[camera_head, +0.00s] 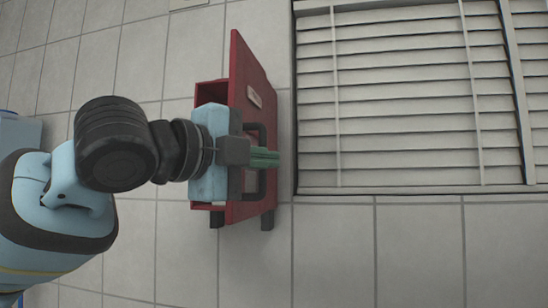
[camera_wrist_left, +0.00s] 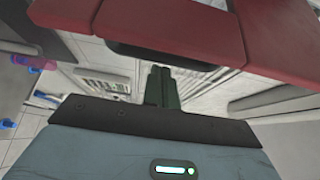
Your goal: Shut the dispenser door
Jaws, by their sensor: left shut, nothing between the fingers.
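The red dispenser (camera_head: 218,93) stands in the middle left of the head view, its lower part hidden behind my left gripper. Its red door panel (camera_head: 249,72), with a pale label, reaches past the body at the top, and a dark recess shows beside it. A black handle (camera_head: 262,133) sticks out from the panel. My left gripper (camera_head: 272,158) lies across the dispenser, its green fingers shut and empty, overlapping the handle; I cannot tell whether they touch it. In the left wrist view the fingers (camera_wrist_left: 160,86) are together below a red panel (camera_wrist_left: 135,22). My right gripper is out of view.
A slatted shutter (camera_head: 410,100) fills the upper right of the head view. The tiled floor (camera_head: 350,250) is clear at the lower right. Small blue and pink items (camera_wrist_left: 38,64) show at the left of the wrist view.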

